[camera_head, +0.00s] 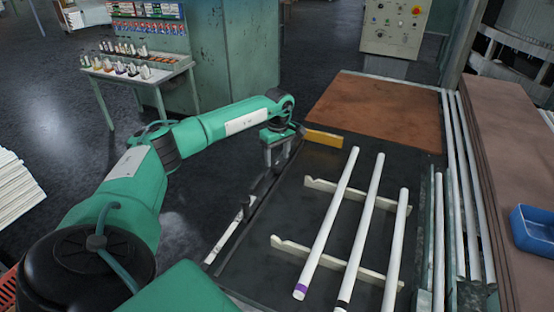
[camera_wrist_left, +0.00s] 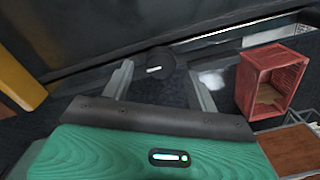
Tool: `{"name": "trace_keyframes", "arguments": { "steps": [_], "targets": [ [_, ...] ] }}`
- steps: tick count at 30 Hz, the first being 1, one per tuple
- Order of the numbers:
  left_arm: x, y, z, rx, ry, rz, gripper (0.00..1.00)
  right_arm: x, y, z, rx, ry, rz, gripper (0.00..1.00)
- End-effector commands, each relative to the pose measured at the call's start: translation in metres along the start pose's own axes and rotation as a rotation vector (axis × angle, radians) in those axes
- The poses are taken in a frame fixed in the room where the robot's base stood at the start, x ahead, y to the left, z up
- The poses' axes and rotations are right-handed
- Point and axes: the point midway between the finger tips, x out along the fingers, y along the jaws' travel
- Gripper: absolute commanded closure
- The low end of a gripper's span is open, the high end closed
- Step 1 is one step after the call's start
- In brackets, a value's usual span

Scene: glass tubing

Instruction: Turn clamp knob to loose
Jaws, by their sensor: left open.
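The clamp knob (camera_wrist_left: 160,64) is a round black knob with a short white mark, at the side of the dark bench in the left wrist view. The mark lies nearly level in that picture. My left gripper (camera_head: 279,157) is open at the bench's left edge in the head view. In the left wrist view the fingers of my left gripper (camera_wrist_left: 161,76) stand on either side of the knob, with gaps showing; I cannot tell how deep the knob sits between them. The knob cannot be made out in the head view. My right gripper is not in view.
A yellow block (camera_head: 323,138) is just right of my left gripper. White tubes (camera_head: 328,222) lie across notched supports (camera_head: 340,261) on the bench. A red crate (camera_wrist_left: 272,80) shows in the wrist view. A blue bin (camera_head: 534,234) is at far right.

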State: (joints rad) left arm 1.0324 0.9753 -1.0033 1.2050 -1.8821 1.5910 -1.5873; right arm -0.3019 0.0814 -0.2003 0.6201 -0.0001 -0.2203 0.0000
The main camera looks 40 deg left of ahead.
Motion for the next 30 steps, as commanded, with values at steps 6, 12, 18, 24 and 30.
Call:
{"name": "trace_keyframes", "arguments": {
  "steps": [6, 12, 18, 24, 30],
  "targets": [
    [0.026, 0.0, 0.001, 0.0, -0.002, -0.001, 0.41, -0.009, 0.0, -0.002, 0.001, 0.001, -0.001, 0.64],
    [0.033, 0.0, 0.0, 0.001, -0.001, 0.0, 0.41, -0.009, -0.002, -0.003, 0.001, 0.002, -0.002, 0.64],
    [0.033, 0.0, 0.0, 0.001, 0.0, 0.0, 0.45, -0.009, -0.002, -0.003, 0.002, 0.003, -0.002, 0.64],
    [0.033, 0.0, 0.0, 0.001, 0.0, 0.0, 0.84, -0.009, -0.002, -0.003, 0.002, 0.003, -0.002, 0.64],
    [0.033, 0.0, 0.0, -0.007, -0.001, 0.0, 0.85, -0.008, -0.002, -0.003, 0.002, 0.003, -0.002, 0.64]
  ]
}}
